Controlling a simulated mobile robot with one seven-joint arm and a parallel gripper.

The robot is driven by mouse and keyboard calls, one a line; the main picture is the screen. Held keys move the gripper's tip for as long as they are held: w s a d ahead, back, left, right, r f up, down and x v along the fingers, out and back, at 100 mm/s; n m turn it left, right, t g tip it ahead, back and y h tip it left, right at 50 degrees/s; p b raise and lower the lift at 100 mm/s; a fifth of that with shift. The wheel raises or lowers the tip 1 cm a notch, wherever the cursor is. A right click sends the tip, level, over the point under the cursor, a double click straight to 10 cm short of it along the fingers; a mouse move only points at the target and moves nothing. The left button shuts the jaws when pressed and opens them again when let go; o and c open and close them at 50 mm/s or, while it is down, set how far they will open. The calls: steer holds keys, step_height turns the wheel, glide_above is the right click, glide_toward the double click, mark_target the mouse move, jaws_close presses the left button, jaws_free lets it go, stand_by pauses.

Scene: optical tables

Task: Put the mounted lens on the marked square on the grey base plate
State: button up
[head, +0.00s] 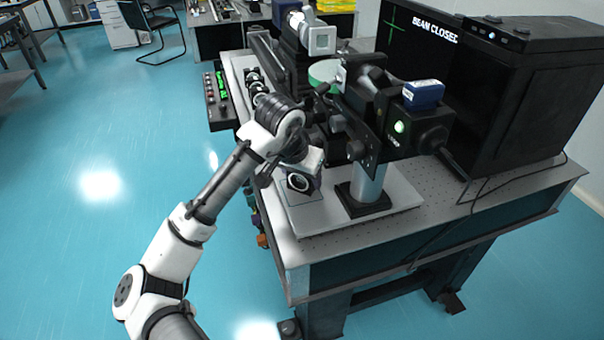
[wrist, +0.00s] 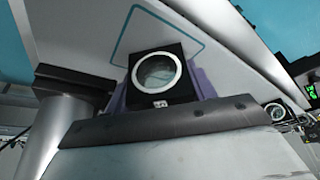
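The mounted lens (wrist: 158,76), a round glass in a white ring on a black square mount, sits between the purple fingers of my gripper (wrist: 160,90) in the wrist view. The fingers lie close along both sides of the mount, so my gripper looks shut on it. In the head view the lens (head: 298,183) is at the front left of the grey base plate (head: 395,196). The marked square (wrist: 122,47), a teal outline, shows on the plate around and beyond the mount. Part of the outline is hidden by the mount and gripper. I cannot tell whether the mount touches the plate.
A thick silver post (head: 368,183) on a black foot stands just right of the lens, carrying a black device (head: 400,125) above. More optics (head: 257,88) line the plate behind my arm. A black box (head: 530,90) stands at the right. The plate's front right is clear.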

steer(key=o, duration=0.4)
steer(key=shift+r, duration=0.3)
steer(key=b+v, duration=0.1)
steer(key=v, duration=1.1)
steer(key=shift+f, duration=0.1)
